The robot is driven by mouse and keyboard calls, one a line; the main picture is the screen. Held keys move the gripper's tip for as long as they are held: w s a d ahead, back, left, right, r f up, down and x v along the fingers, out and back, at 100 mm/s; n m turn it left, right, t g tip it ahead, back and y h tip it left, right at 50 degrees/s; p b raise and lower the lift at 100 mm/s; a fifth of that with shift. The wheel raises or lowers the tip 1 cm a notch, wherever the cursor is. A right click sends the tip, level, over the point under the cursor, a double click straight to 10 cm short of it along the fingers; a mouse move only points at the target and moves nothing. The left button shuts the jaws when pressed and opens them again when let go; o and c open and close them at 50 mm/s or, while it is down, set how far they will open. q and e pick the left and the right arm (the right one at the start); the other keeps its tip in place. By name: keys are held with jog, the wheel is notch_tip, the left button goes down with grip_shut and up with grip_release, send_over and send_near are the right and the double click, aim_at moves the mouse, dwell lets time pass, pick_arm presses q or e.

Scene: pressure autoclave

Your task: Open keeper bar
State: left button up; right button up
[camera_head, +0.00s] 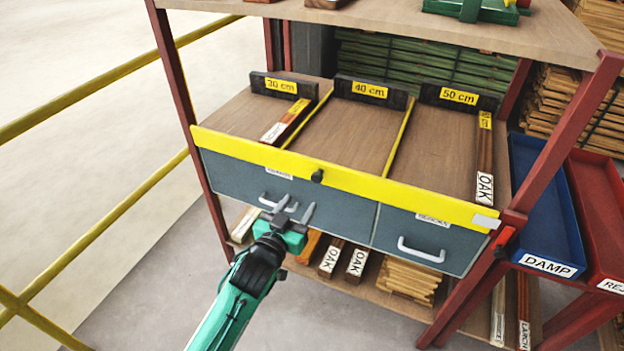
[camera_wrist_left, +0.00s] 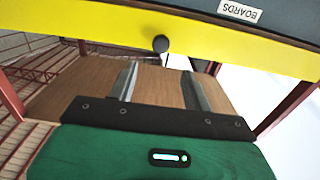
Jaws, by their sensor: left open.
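The keeper bar (camera_head: 410,195) is a long yellow bar across the front edge of the sorting shelf. A black knob (camera_head: 317,176) sticks out near its middle, and a pale plate (camera_head: 486,222) sits at its right end. My left gripper (camera_head: 296,207) is open and empty, just below the knob and in front of the grey drawers. In the left wrist view the keeper bar (camera_wrist_left: 90,25) crosses the top, with the knob (camera_wrist_left: 161,44) just beyond the open fingers (camera_wrist_left: 158,70), apart from them. My right gripper is in neither view.
Two grey drawers with handles (camera_head: 421,250) lie under the bar. Oak boards (camera_head: 485,160) lie in the 50 cm lane; the 40 cm lane (camera_head: 350,138) is bare. Red posts (camera_head: 575,125) frame the shelf. A blue DAMP tray (camera_head: 545,215) stands right, yellow rails (camera_head: 95,90) left.

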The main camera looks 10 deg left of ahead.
aim_at(316, 179)
pick_arm(q)
jog(key=x, duration=1)
jog(key=shift+w+f+p, duration=0.1)
jog(key=shift+w+p, duration=0.15)
jog(key=shift+p, duration=0.1)
grip_shut()
